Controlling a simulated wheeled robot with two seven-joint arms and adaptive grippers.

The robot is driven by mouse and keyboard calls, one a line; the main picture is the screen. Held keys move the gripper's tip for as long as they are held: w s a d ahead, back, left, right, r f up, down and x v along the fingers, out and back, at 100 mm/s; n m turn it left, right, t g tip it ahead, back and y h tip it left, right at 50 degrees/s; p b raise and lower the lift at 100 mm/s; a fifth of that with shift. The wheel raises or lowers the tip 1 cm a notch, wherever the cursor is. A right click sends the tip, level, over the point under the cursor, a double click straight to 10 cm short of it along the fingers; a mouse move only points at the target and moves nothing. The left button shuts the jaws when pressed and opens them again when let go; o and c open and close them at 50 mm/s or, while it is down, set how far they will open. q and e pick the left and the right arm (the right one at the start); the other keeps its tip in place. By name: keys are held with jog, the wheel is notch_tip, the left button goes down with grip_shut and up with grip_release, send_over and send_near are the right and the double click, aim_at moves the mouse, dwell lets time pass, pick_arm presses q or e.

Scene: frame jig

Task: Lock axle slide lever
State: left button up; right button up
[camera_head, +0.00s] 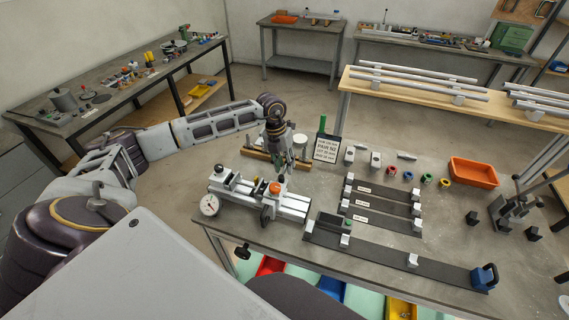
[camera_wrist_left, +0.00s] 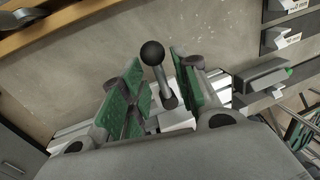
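In the left wrist view a lever (camera_wrist_left: 161,78) with a black ball knob (camera_wrist_left: 152,53) and a grey shaft stands between my green finger pads. My left gripper (camera_wrist_left: 158,85) is open, with one pad on each side of the lever. I see gaps on both sides, so it is not clamped. In the head view the left gripper (camera_head: 277,140) points down just behind the silver slide fixture (camera_head: 293,204). The gripper hides some of the fixture's back.
A sign (camera_head: 326,148) stands behind the fixture. Dark bars with silver blocks (camera_head: 382,208) lie to its right, with a long bar (camera_head: 390,262) in front. An orange bin (camera_head: 474,172) and a dark stand (camera_head: 512,210) are farther right.

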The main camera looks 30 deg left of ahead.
pick_arm(q)
grip_shut()
